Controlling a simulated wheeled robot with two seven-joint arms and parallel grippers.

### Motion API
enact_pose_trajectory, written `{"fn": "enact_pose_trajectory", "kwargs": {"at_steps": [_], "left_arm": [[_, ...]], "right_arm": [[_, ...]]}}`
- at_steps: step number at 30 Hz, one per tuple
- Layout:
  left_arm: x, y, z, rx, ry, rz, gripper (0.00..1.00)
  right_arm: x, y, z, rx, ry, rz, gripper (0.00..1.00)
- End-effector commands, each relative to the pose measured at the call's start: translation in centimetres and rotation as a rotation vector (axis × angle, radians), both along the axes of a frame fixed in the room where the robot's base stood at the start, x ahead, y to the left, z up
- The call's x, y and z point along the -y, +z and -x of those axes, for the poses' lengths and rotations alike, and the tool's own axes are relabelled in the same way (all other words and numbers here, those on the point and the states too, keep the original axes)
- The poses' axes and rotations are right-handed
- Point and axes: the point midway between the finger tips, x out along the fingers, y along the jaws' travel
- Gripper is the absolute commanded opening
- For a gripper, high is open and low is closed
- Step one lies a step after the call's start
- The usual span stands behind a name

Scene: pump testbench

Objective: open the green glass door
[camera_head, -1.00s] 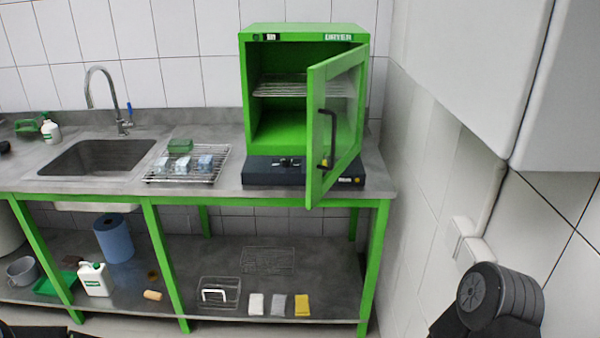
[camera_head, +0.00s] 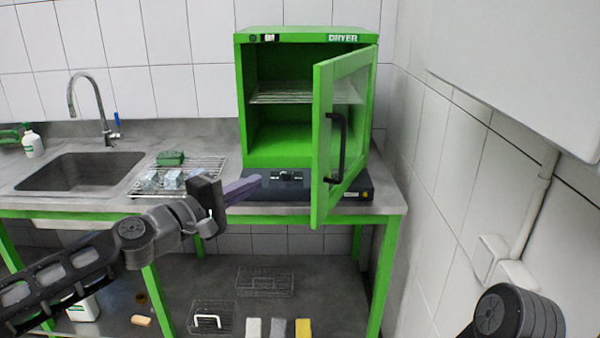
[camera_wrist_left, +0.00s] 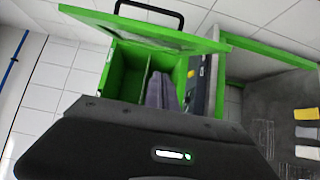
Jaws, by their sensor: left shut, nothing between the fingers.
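The green glass door (camera_head: 319,150) of the dryer (camera_head: 305,37) stands part open, swung out toward me and hinged on the right side. Its black handle (camera_head: 336,148) is on the door's outer face. My left gripper (camera_head: 258,183) is shut and empty, in front of the dryer's dark base, left of the door's free edge and apart from it. In the left wrist view its purple-grey fingers (camera_wrist_left: 160,90) point toward the dryer's open inside, and the door (camera_wrist_left: 150,32) with its handle shows at the top. My right gripper is out of view.
A wire shelf (camera_head: 290,94) is inside the dryer. A rack (camera_head: 176,175) with a green sponge and small glassy items lies left of it, beside the sink (camera_head: 80,171). A tiled wall (camera_head: 440,160) bounds the right. Wire baskets and cloths lie on the lower shelf.

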Motion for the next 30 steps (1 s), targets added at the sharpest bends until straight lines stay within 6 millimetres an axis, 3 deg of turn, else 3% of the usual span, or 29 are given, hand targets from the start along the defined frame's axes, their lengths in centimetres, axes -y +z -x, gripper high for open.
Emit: {"fn": "enact_pose_trajectory", "kwargs": {"at_steps": [8,20,24,30], "left_arm": [[1.6,0.2,-1.7,0.001,-0.003,0.0,0.0],[6.8,0.4,-7.5,0.001,-0.003,0.0,0.0],[8.6,0.2,-6.4,0.001,-0.003,-0.003,0.0],[9.9,0.0,-5.8,0.001,0.0,-0.002,0.0]], "right_arm": [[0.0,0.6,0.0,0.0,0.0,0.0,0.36],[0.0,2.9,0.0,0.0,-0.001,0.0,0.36],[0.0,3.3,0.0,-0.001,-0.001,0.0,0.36],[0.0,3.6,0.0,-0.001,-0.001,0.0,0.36]]}}
